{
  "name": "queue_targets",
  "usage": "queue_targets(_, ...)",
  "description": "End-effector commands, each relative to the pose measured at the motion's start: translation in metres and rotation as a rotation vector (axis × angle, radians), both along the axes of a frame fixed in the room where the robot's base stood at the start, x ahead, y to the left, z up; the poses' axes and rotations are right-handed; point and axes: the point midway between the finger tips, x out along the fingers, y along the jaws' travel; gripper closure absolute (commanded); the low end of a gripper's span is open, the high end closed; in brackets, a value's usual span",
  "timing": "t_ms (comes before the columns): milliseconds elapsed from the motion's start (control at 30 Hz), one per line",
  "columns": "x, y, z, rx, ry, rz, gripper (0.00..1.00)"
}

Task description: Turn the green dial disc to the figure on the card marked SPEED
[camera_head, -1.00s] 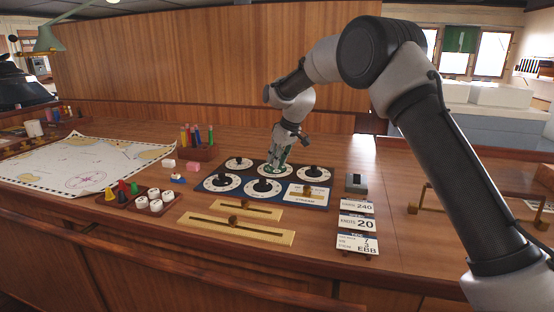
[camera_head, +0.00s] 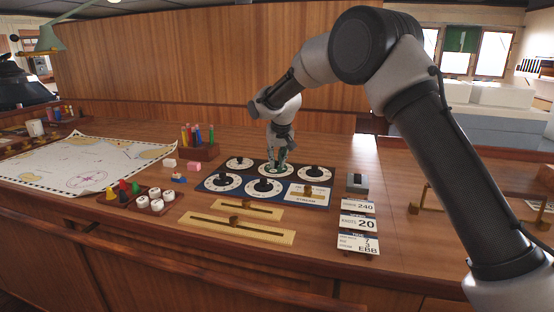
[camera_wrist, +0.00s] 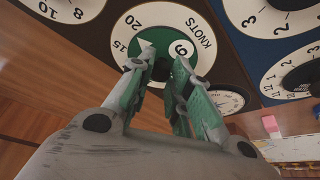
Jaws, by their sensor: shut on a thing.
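The green dial disc (camera_wrist: 172,28) sits inside a white ring marked KNOTS in the wrist view. The numbers 15 and 20 show on the ring near a white pointer mark on the disc; the mark lies close to them, around 15 to 20. My gripper (camera_wrist: 160,75) is over the disc, shut on its dark centre knob, and its fingers hide part of the dial. In the head view my gripper (camera_head: 278,163) stands on the back-row middle dial. Among the cards, the middle card (camera_head: 360,223) shows 20; its small heading is hard to read.
Other black-knobbed dials (camera_head: 264,187) surround the green one closely. Brass slider plates (camera_head: 240,230) lie in front. A grey lever box (camera_head: 357,182) stands to the right. A chart (camera_head: 70,165), peg tray (camera_head: 135,194) and pencil holder (camera_head: 198,150) lie to the left.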

Motion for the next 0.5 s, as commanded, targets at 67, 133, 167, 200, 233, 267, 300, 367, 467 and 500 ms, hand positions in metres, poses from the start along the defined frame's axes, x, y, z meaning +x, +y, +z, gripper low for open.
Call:
queue_targets(67, -0.0006, 0.0004, -0.0006, -0.001, 0.002, -0.035, 1.00)
queue_targets(133, -0.0007, 0.0005, -0.0007, -0.001, 0.002, -0.062, 1.00)
queue_targets(167, -0.0007, 0.0005, -0.0007, -0.001, 0.002, -0.072, 1.00)
queue_targets(200, -0.0007, 0.0005, -0.0007, -0.002, 0.002, -0.082, 1.00)
queue_targets(233, -0.0009, 0.0006, -0.0007, -0.001, 0.003, -0.090, 1.00)
queue_targets(267, -0.0009, 0.0007, -0.0008, -0.001, 0.003, -0.096, 1.00)
queue_targets(300, -0.0009, 0.0007, -0.0008, -0.001, 0.003, -0.103, 1.00)
queue_targets(367, -0.0011, 0.0007, -0.0009, -0.002, 0.004, -0.111, 1.00)
queue_targets(467, -0.0010, 0.0008, -0.0010, -0.002, 0.004, -0.116, 1.00)
queue_targets(500, -0.0010, 0.0008, -0.0010, -0.001, 0.004, -0.117, 1.00)
